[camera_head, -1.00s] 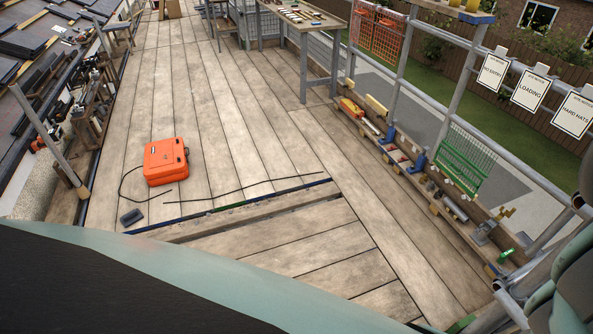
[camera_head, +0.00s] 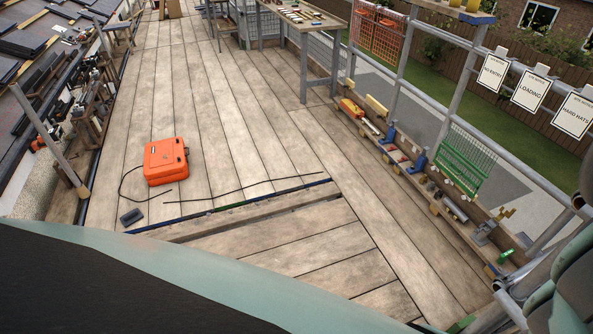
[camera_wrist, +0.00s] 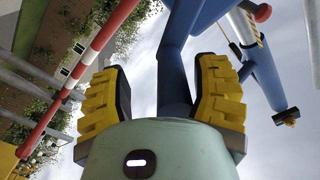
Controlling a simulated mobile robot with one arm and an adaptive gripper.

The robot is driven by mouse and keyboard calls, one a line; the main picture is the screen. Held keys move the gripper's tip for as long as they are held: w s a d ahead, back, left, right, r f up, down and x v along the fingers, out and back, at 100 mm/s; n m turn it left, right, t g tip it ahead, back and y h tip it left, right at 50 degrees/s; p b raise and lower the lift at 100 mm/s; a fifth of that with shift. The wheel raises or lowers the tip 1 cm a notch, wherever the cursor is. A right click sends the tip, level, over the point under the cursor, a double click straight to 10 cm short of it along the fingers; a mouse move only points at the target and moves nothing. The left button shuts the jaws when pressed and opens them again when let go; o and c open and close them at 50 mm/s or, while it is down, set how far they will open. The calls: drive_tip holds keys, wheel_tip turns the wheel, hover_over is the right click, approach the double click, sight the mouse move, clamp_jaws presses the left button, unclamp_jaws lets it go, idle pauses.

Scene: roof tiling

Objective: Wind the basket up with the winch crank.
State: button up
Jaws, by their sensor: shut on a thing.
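My gripper (camera_wrist: 160,97) shows in the wrist view, with one yellow ridged finger pad on each side. A blue bar (camera_wrist: 174,75), apparently part of the winch crank, runs between the pads, and my gripper is shut on it. The exact contact is partly hidden by my gripper's pale green body. A second blue arm (camera_wrist: 262,65) with a red knob (camera_wrist: 262,13) slants down at the right; a small brownish piece (camera_wrist: 288,115) is near its lower end. I cannot make out the basket in either view. The head view does not show my gripper or the crank.
A red-and-white striped pole (camera_wrist: 95,52) crosses the wrist view's left side. In the head view, an orange case (camera_head: 166,161) and a dark cable (camera_head: 255,185) lie on the plank deck. A guardrail with signs (camera_head: 529,91) and a workbench (camera_head: 298,17) stand on the right.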

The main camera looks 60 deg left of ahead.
drive_tip(key=v, duration=1.1)
drive_tip(key=shift+s, duration=0.4)
drive_tip(key=shift+w+a, duration=0.1)
drive_tip(key=shift+a, duration=0.05)
